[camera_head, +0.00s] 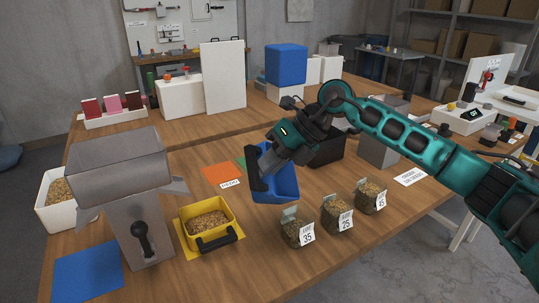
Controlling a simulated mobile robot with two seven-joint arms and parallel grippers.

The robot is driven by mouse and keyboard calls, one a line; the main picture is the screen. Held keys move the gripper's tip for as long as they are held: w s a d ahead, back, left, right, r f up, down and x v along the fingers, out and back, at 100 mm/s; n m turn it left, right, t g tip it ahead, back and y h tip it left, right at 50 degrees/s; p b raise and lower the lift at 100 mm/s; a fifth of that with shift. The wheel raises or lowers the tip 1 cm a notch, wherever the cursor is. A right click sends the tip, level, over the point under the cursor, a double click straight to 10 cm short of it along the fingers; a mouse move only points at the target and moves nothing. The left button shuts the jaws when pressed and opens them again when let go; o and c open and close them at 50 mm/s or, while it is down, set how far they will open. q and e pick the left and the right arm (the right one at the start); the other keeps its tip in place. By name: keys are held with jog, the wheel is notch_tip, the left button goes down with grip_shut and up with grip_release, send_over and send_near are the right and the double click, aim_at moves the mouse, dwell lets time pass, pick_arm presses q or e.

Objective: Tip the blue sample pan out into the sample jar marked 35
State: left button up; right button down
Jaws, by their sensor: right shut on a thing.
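The blue sample pan (283,184) is held in the air by its dark handle, tilted, above the table and behind the jars. My right gripper (264,172) is shut on it, with its arm coming in from the right. I cannot see into the whole pan, so its contents are unclear. The sample jar marked 35 (294,230) stands on the table below and slightly right of the pan, with grainy material visible in it. The jars marked 25 (336,215) and 45 (370,198) stand to its right. My left gripper is not in view.
A yellow pan (232,212) with grain sits on a yellow mat left of the jars. A grey metal machine (146,220) and a white bin (48,205) of grain stand at left. Orange (222,173) and blue (88,272) mats lie flat. The table front is clear.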

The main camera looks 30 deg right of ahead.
jog(key=shift+w+a+h, duration=0.25)
jog(key=shift+a+h, duration=0.05)
jog(key=shift+a, duration=0.05)
jog(key=shift+w+a+f+g+h, duration=0.25)
jog(key=shift+w+a+g+h, duration=0.2)
jog(key=shift+g, duration=0.25)
jog(key=shift+w+a+f+g+h, duration=0.2)
jog(key=shift+f+g+h, duration=0.15)
jog(key=shift+g+h, duration=0.25)
pick_arm(q)
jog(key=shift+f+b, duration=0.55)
jog(key=shift+b, duration=0.4)
pick_arm(e)
notch_tip(320, 180, down, 6)
jog(key=w+a+m+g+h, duration=0.1)
jog(key=g+h, duration=0.4)
jog(key=shift+w+a+f+m+h, duration=0.15)
jog(key=shift+f+m+h, duration=0.05)
jog(key=shift+m+h, duration=0.15)
